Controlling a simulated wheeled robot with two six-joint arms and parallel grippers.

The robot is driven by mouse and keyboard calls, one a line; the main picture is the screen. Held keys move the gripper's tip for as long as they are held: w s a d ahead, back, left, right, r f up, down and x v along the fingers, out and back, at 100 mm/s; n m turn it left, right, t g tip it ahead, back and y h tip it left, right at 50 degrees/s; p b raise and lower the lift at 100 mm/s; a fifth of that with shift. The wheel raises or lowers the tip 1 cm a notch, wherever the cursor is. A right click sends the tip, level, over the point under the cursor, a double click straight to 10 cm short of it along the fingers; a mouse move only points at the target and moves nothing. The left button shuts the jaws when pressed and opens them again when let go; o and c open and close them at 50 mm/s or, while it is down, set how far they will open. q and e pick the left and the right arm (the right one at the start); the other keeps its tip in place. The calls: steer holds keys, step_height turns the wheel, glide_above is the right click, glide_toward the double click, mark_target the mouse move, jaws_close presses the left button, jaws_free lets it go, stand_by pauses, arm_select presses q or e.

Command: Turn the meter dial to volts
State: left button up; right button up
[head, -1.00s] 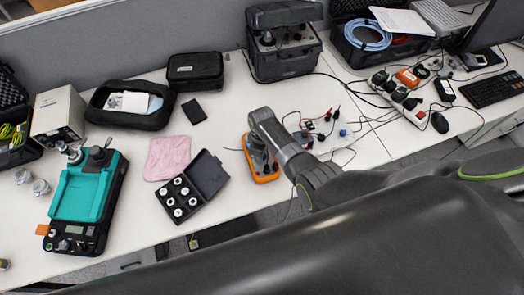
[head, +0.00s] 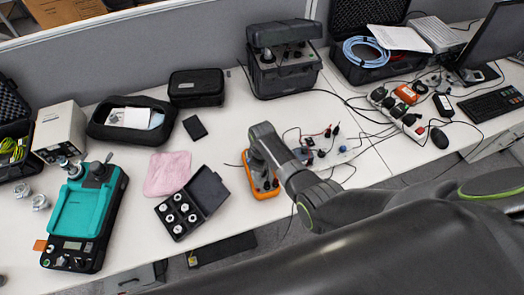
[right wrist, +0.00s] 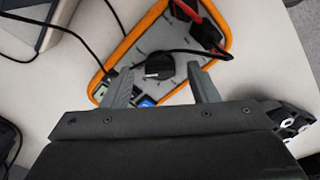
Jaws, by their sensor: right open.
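The meter (head: 262,190) has an orange rim and lies on the white table, partly covered by my right arm in the head view. In the right wrist view the meter's grey face (right wrist: 133,54) carries a round black dial (right wrist: 160,66) with a pale mark. My right gripper (right wrist: 162,70) is open, with one finger on each side of the dial; I cannot tell whether they touch it. Red and black leads plug into the far end of the meter. The dial's setting is not readable. My left gripper is not in view.
A black case with round weights (head: 180,214) and a pink cloth (head: 168,173) lie left of the meter. Small parts and cables (head: 320,146) lie to its right. A black instrument case (head: 284,75) stands behind. The table's front edge is close.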

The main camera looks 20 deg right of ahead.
step_height(320, 180, up, 16)
steer(key=shift+r, duration=0.25)
stand_by(0.3)
steer(key=f+m+b, duration=0.1)
steer(key=f+m, duration=0.4)
steer(key=m, duration=0.1)
steer(key=f+m+b, duration=0.2)
steer(key=f+m, duration=0.4)
steer(key=s+a+f+m+b, duration=0.1)
steer(key=f+m, duration=0.5)
steer(key=shift+f, duration=0.15)
stand_by(0.7)
steer(key=c, duration=1)
